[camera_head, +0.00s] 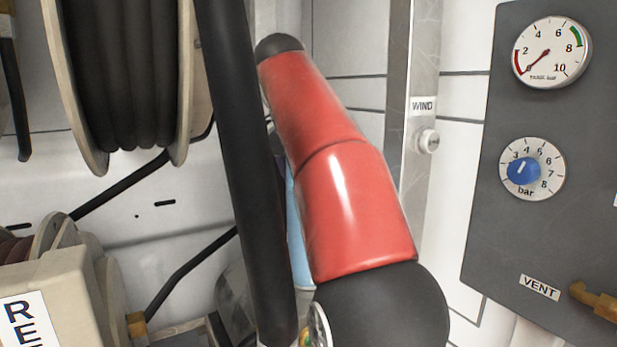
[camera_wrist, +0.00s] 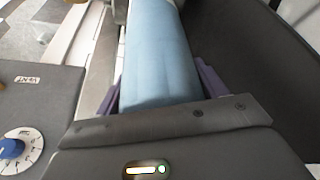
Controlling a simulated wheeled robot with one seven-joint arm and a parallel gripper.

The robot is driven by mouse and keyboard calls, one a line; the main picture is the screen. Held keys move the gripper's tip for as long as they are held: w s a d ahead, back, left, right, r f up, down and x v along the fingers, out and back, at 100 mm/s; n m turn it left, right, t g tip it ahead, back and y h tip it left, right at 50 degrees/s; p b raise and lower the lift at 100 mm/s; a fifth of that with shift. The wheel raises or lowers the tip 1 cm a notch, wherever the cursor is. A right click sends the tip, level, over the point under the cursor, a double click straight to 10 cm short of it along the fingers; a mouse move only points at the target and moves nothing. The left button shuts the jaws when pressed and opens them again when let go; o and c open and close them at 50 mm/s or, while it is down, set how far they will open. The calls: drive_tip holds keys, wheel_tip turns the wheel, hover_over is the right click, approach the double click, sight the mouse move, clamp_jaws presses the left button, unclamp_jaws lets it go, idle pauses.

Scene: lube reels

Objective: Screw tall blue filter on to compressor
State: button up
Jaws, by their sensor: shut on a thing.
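The tall blue filter (camera_wrist: 158,55) is a light-blue cylinder that fills the middle of the wrist view. My gripper (camera_wrist: 160,88) is shut on it, with a purple finger on each side. The filter's far end runs to the top edge of the wrist view, so I cannot tell whether it touches the compressor. In the head view only a narrow strip of the filter (camera_head: 299,235) shows, between my red arm and a black upright tube. I cannot clearly make out the compressor in either view.
The thick black tube (camera_head: 245,150) stands close left of my arm. A hose reel (camera_head: 178,80) is at upper left, a beige labelled box (camera_head: 60,290) at lower left. A dark gauge panel (camera_head: 485,200) with a blue knob (camera_head: 523,171) is at right.

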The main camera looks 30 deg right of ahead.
drive_tip(key=m+g, duration=0.2)
drive_tip(key=m, duration=0.3)
drive_tip(key=shift+f, duration=0.1)
drive_tip(key=o, duration=1.4)
drive_tip(key=shift+c, duration=0.2)
drive_tip(key=shift+o, duration=0.4)
drive_tip(key=shift+h, duration=0.3)
